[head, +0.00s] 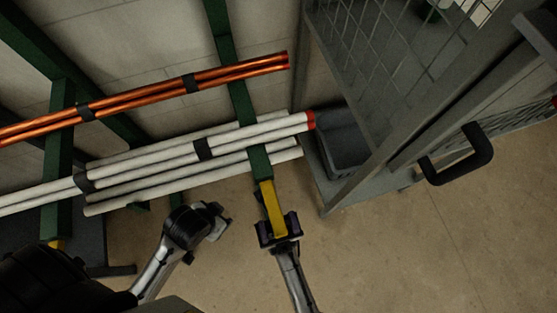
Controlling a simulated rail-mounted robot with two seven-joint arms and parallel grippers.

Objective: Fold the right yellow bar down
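The right yellow bar (271,204) is at the near end of a green rack arm (259,162), roughly in line with it. My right gripper (277,228) is at the bar's near end, with one finger on each side of it. I cannot tell whether the fingers press on the bar or only stand around it. My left gripper (213,221) is to the left of the bar, apart from it and below the white pipes. Its fingers are too small and dark to tell whether they are open. A second yellow piece (57,244) shows partly at the far left.
Bundled white pipes (205,148) and copper pipes (190,84) lie across the green rack. A grey bin (343,140) and a grey mesh cage door with a black handle (466,158) stand to the right. The floor (400,250) at lower right is clear.

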